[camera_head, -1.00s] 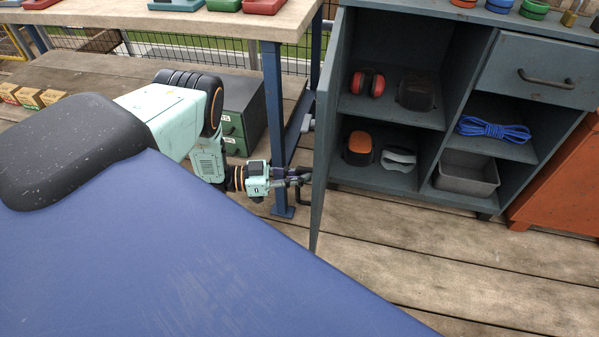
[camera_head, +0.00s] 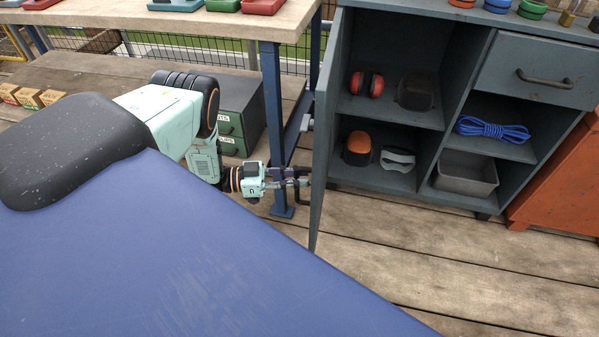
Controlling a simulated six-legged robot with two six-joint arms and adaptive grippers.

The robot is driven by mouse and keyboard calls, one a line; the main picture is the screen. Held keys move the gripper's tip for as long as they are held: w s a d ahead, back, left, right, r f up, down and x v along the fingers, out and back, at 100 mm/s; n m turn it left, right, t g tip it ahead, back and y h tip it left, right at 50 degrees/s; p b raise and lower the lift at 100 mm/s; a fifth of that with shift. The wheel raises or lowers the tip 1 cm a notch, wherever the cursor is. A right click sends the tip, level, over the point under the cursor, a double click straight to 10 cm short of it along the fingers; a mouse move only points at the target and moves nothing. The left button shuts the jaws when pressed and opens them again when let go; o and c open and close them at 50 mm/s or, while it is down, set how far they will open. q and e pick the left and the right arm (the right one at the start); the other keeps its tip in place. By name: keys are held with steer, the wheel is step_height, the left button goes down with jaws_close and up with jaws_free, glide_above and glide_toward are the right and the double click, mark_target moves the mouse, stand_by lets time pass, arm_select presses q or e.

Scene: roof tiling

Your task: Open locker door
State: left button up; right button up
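The locker (camera_head: 420,188) is a blue-grey cabinet at the right with open shelves. Its door (camera_head: 326,125) is swung open and shows almost edge-on at the left side of the locker, so its outer face is mostly hidden. My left gripper (camera_head: 302,181) is at the outer side of the door, low down, by a dark part that looks like the door handle. Its fingers overlap that part, and I cannot tell whether they grip it. My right gripper is out of view.
The locker holds red earmuffs (camera_head: 367,84), an orange-and-black item (camera_head: 357,148), a blue rope (camera_head: 492,129) and a grey bin (camera_head: 466,174). A workbench leg (camera_head: 274,125) and green drawer box (camera_head: 240,110) stand close to my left arm. Plank floor (camera_head: 420,250) in front of the locker is clear.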

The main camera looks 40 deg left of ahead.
arm_select(q)
steer(key=v, duration=1.1)
steer(key=shift+s+a, duration=0.1)
steer(key=shift+a, duration=0.05)
